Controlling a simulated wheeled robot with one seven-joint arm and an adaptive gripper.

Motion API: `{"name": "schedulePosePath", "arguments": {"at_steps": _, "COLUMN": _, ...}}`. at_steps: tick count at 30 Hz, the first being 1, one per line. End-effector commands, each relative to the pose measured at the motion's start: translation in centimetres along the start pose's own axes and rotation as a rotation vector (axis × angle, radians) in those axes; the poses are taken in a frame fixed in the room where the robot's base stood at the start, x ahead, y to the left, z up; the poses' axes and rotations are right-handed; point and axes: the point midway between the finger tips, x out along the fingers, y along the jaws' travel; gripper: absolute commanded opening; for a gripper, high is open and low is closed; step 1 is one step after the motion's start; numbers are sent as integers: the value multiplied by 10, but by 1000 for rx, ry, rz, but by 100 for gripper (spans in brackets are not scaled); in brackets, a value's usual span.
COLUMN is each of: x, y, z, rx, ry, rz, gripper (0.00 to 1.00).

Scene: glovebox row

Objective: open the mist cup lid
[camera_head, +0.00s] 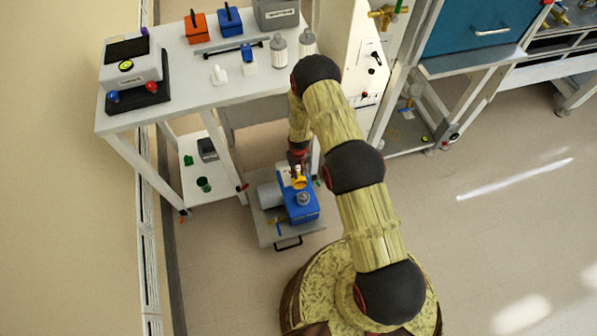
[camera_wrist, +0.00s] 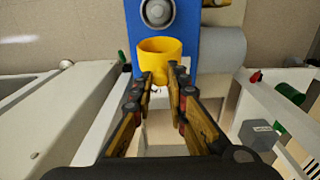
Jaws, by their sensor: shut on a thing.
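A yellow cup-shaped piece (camera_head: 299,183), which looks like the mist cup lid, is at the blue pump (camera_head: 303,207) on a low grey cart. In the wrist view the yellow piece (camera_wrist: 160,58) is in front of the blue body (camera_wrist: 192,25), with its round opening showing. My gripper (camera_wrist: 162,84) is shut on the near side of this yellow piece, its two fingers close together there. In the head view my gripper (camera_head: 298,168) reaches down to the pump from above. Whether the lid is tilted is unclear.
The grey cart (camera_head: 268,236) has a dark front handle. A white bench (camera_head: 185,85) with bottles and boxes stands behind it. A lower shelf (camera_head: 190,160) holds a green cup. A white cabinet (camera_head: 345,75) is at the back right. The floor at right is clear.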

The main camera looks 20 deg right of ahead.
Motion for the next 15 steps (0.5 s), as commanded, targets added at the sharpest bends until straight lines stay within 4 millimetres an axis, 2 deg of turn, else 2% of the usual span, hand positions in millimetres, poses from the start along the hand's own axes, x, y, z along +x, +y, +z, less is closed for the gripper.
{"name": "schedulePosePath", "arguments": {"at_steps": 9, "x": -5, "y": -1, "z": 10, "rx": -1, "ry": 149, "rz": -2, "gripper": 0}}
{"name": "schedulePosePath", "arguments": {"at_steps": 15, "x": -6, "y": -1, "z": 13, "rx": -1, "ry": 176, "rz": -1, "gripper": 0}}
